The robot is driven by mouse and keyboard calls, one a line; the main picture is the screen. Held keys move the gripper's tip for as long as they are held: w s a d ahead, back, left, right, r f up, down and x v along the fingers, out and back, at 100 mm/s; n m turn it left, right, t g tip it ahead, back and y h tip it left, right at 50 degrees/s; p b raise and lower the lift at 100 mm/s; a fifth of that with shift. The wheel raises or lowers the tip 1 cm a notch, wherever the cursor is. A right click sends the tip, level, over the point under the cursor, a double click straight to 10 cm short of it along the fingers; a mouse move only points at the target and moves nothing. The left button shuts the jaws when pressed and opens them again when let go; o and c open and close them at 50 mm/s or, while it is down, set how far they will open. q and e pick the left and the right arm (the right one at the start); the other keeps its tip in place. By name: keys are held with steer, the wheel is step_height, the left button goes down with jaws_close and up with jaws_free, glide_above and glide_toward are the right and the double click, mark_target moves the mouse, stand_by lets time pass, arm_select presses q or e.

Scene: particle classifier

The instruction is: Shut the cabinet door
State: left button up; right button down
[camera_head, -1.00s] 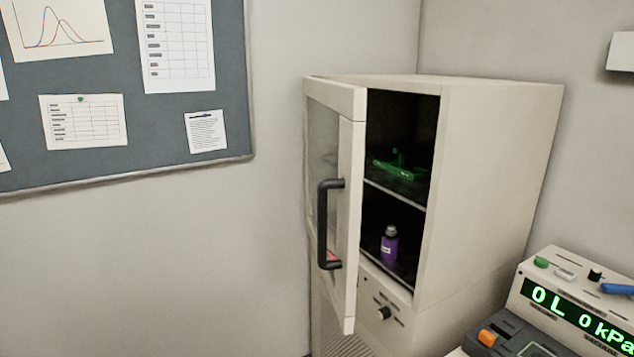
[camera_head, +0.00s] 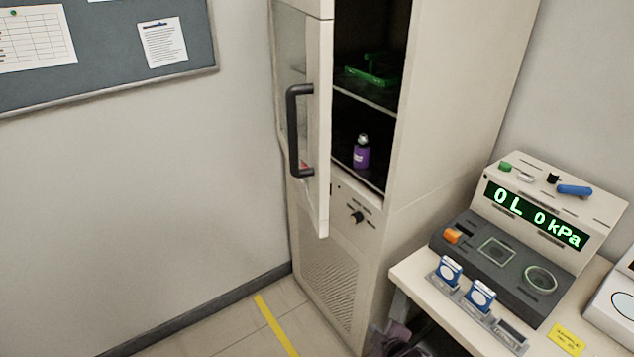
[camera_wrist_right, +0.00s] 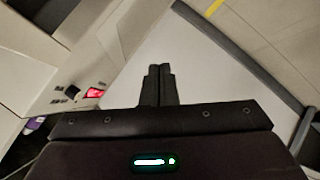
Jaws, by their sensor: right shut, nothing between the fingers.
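The tall cream cabinet (camera_head: 455,90) stands by the wall with its glazed door (camera_head: 323,130) open. The door swings out to the left and has a black vertical handle (camera_head: 293,130). Inside, a green item (camera_head: 372,72) sits on the upper shelf and a purple bottle (camera_head: 361,155) stands on the lower one. In the right wrist view, my right gripper (camera_wrist_right: 158,72) has its dark fingers together and empty. The cabinet's knob and a red light (camera_wrist_right: 95,93) show to its left. I cannot make out the right gripper clearly in the head view. My left gripper is not in view.
A bench (camera_head: 415,285) at the right carries an instrument with a green display (camera_head: 535,215) and a rack with blue-and-white pieces (camera_head: 480,296). A pinboard (camera_head: 110,50) hangs on the left wall. Floor with a yellow stripe (camera_head: 273,322) is clear left of the cabinet.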

steer(key=w+a+r+n+t+y, duration=0.1)
steer(key=w+a+r+n+t, duration=0.2)
steer(key=r, duration=0.6)
steer(key=w+a+r+n+y, duration=0.2)
steer(key=w+a+r, duration=0.15)
steer(key=r, duration=0.65)
steer(key=n+t+y, duration=0.2)
steer(key=n+y, duration=0.2)
steer(key=n, duration=0.3)
glide_toward(304, 176)
steer(key=s+a, duration=0.1)
steer(key=s, duration=0.4)
steer(key=w+p, duration=0.2)
steer(key=w, duration=0.1)
steer(key=w+a+p, duration=0.1)
steer(key=w+p, duration=0.1)
steer(key=w, duration=0.1)
steer(key=w+a+p, duration=0.1)
steer(key=w+p, duration=0.1)
steer(key=shift+w+r, duration=0.2)
steer(key=shift+w, duration=0.2)
steer(key=shift+d+f+p, duration=0.1)
steer(key=shift+d+p, duration=0.2)
steer(key=shift+d, duration=0.1)
steer(key=shift+w+f, duration=0.1)
